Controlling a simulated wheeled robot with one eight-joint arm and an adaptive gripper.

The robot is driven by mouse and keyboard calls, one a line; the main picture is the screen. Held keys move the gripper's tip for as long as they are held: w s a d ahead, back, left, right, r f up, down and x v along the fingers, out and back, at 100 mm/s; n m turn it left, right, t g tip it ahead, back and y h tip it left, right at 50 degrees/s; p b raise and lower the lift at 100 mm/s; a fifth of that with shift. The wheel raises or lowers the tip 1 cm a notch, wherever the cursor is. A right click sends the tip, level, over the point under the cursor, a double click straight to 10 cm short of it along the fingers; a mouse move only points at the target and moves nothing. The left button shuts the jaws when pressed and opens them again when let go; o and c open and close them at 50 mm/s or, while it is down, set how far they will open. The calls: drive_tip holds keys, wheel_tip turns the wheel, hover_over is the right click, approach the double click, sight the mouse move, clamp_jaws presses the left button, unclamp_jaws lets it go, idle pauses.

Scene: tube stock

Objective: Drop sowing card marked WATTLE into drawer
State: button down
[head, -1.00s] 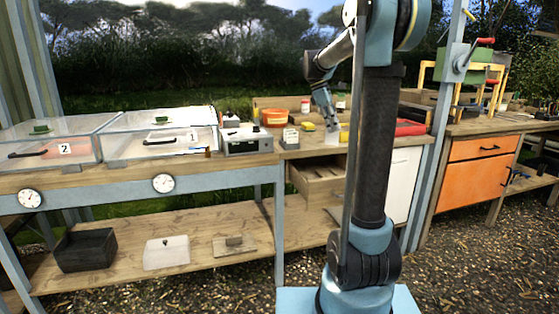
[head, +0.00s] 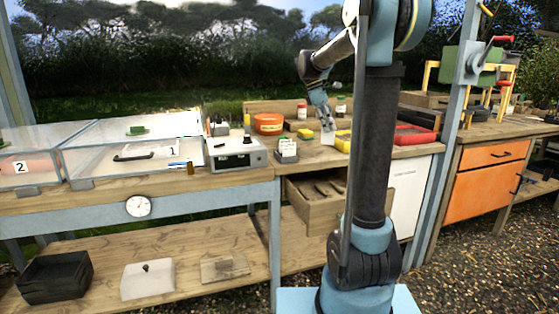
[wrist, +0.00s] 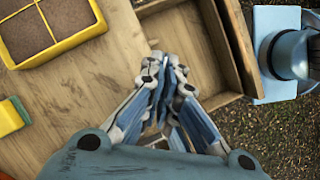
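The wooden drawer (head: 318,216) under the bench is pulled open. Some dark items or dividers show inside it in the head view, but they are hard to make out. In the wrist view the open drawer (wrist: 228,48) lies just beyond my fingers, and the part I see looks bare. My gripper (head: 326,124) is above the bench near the drawer, pointing down. A small pale sowing card (head: 328,138) shows at its fingertips; its marking cannot be read. In the wrist view my gripper (wrist: 166,72) is nearly closed on a thin, edge-on piece.
A small box of cards (head: 287,150) stands on the bench left of my gripper. A grey instrument (head: 236,153), an orange pot (head: 268,123), yellow-framed soil trays (wrist: 45,30) and a red tray (head: 414,135) are nearby. A sponge (wrist: 10,116) lies at the wrist view's left.

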drive_tip(key=shift+a+f, duration=0.1)
drive_tip(key=shift+f, duration=2.95)
drive_tip(key=c, duration=2.3)
unclamp_jaws()
drive_tip(key=shift+s, duration=0.1)
drive_tip(key=o, duration=0.6)
drive_tip(key=shift+r, duration=0.1)
drive_tip(key=v, duration=1.1)
drive_tip(key=shift+a+r, duration=0.15)
drive_tip(key=shift+r, duration=0.2)
